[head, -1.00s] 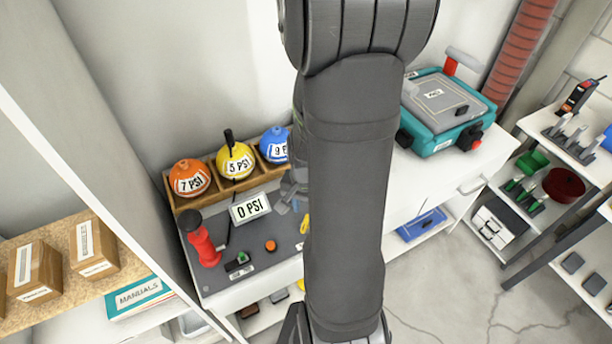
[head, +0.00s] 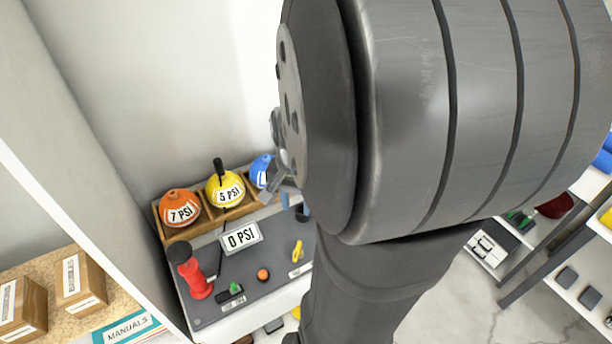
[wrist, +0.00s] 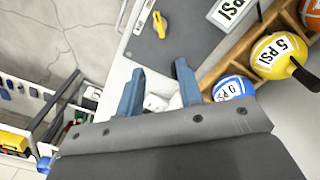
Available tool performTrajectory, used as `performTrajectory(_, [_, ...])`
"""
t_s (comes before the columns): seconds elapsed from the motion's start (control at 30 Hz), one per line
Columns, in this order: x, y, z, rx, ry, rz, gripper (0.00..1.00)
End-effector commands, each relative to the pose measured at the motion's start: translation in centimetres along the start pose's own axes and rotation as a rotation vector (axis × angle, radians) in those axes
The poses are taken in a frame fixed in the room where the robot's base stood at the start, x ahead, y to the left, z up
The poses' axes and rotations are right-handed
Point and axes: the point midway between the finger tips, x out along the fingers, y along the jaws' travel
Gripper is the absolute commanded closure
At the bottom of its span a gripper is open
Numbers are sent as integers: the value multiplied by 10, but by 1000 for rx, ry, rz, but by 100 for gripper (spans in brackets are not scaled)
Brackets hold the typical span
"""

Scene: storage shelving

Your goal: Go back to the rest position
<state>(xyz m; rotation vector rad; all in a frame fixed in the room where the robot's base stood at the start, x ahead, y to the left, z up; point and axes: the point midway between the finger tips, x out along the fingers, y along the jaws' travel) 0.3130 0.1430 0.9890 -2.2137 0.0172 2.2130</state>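My gripper (wrist: 158,88) shows in the wrist view as two blue-grey fingers standing apart, with nothing held between them. It is over the right part of the workbench, close to the blue ball (wrist: 232,88). In the head view, my arm's large grey links cover the centre and right, and only a little of the gripper end shows beside the blue ball (head: 260,171).
A wooden rack (head: 177,232) holds the orange ball (head: 180,203), the yellow ball (head: 225,186) with a black piece in its top, and the blue ball. Shelving stands left.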

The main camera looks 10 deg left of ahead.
Motion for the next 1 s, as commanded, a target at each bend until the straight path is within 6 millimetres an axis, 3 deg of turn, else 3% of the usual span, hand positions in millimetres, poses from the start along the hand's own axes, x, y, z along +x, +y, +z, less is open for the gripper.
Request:
performTrajectory(0.53, [8,0,0,0,-1,0,66])
performTrajectory(1.0, [78,0,0,0,-4,2,66])
